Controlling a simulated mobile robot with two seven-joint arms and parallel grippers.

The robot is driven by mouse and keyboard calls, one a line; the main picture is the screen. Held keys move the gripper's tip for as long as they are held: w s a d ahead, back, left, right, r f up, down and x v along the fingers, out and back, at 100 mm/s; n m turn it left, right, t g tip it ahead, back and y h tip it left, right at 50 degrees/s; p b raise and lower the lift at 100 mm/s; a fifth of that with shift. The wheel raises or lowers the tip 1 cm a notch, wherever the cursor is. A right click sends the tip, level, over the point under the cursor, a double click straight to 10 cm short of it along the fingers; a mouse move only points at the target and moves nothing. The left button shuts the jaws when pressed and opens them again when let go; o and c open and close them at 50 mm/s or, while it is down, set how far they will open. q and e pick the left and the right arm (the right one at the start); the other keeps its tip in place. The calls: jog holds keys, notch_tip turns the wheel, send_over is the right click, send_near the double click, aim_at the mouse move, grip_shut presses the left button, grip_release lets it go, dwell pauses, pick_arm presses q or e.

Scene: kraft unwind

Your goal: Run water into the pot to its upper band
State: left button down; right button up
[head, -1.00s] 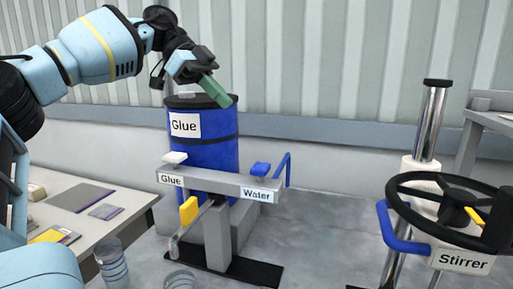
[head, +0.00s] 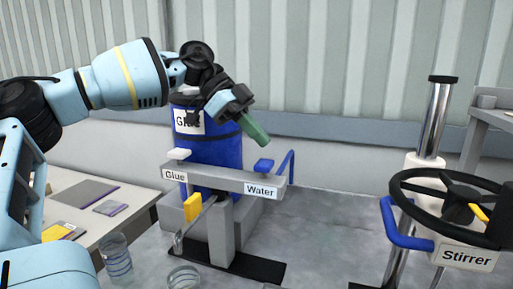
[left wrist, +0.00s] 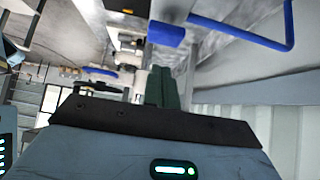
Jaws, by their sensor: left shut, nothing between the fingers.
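My left gripper (head: 260,138) is shut and empty, its green fingers pointing down just above the blue tap handle (head: 264,165) at the Water end of the grey bar (head: 225,181). The fingers (left wrist: 168,88) also show in the left wrist view, with the blue handle (left wrist: 166,34) ahead of them and apart. Two clear banded vessels stand at the lower left: one (head: 117,262) on the left, one (head: 184,277) near the spout (head: 179,243), cut by the frame edge. I cannot tell which is the pot, or its water level. My right gripper is out of view.
A blue Glue drum (head: 215,150) stands behind the bar, with a white tap handle (head: 179,154) and a yellow lever (head: 193,207) nearby. A blue bent pipe (head: 291,168) rises beside the Water handle. The Stirrer wheel (head: 400,183) stands right. A table (head: 135,197) is at left.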

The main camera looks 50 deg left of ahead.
aim_at(269, 163)
pick_arm(q)
notch_tip(269, 163, down, 3)
jog(key=shift+a+r, duration=0.15)
jog(key=shift+r, duration=0.05)
jog(key=shift+f, duration=0.2)
jog(key=shift+f, duration=0.1)
